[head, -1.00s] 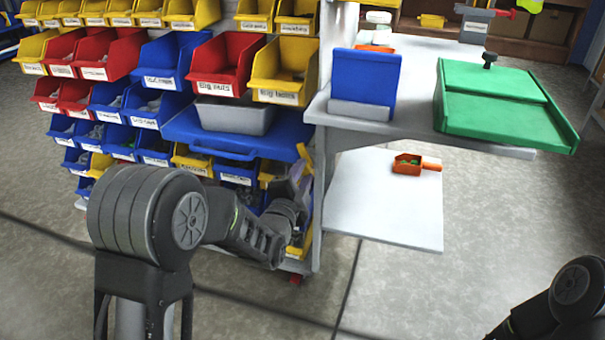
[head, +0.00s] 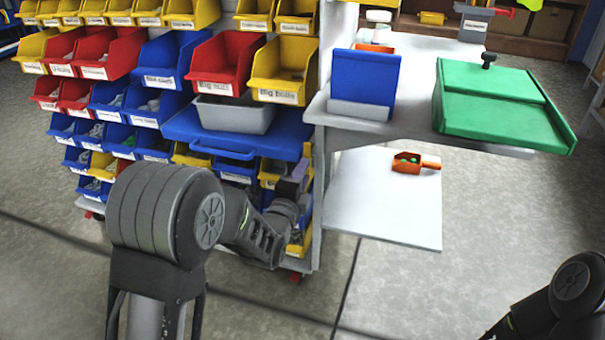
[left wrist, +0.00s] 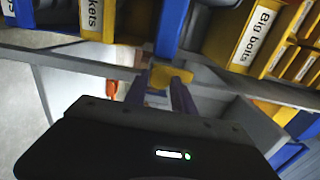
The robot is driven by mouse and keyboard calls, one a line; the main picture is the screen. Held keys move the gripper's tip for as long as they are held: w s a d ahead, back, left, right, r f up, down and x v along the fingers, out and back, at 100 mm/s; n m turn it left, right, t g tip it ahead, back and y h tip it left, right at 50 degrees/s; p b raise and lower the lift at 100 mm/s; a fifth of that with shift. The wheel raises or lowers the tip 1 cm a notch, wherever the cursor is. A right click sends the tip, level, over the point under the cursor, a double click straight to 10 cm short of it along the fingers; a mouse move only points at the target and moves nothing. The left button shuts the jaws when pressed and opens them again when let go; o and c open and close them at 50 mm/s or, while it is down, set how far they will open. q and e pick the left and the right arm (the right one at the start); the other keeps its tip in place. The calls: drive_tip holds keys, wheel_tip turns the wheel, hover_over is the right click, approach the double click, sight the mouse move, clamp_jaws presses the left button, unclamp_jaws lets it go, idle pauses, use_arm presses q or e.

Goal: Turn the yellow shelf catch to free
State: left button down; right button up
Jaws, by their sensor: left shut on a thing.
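The yellow catch (left wrist: 168,77) is in the middle of the left wrist view, between the two fingers of my left gripper (left wrist: 163,90). The fingers are shut on it. In the head view a small yellow part of the catch (head: 307,150) shows at the right end of the blue pull-out shelf (head: 185,125), beside the grey upright. My left gripper (head: 297,180) is just below it there, partly hidden by its own wrist. Only part of my right arm shows at the lower right; its gripper is out of view.
A grey tub (head: 235,115) sits on the blue shelf. Labelled bins surround it on the rack. To the right are a white side board (head: 385,220) with an orange scoop (head: 412,163), and a green case (head: 500,100). The floor at front right is clear.

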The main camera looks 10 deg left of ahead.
use_arm(q)
drive_tip(key=c, duration=1.1)
unclamp_jaws()
drive_tip(key=shift+o, duration=0.2)
drive_tip(key=shift+s, duration=0.1)
drive_tip(key=s+p, duration=0.2)
drive_tip(key=s, duration=0.5)
drive_tip(key=shift+s+a, duration=0.2)
drive_tip(key=shift+s, duration=0.1)
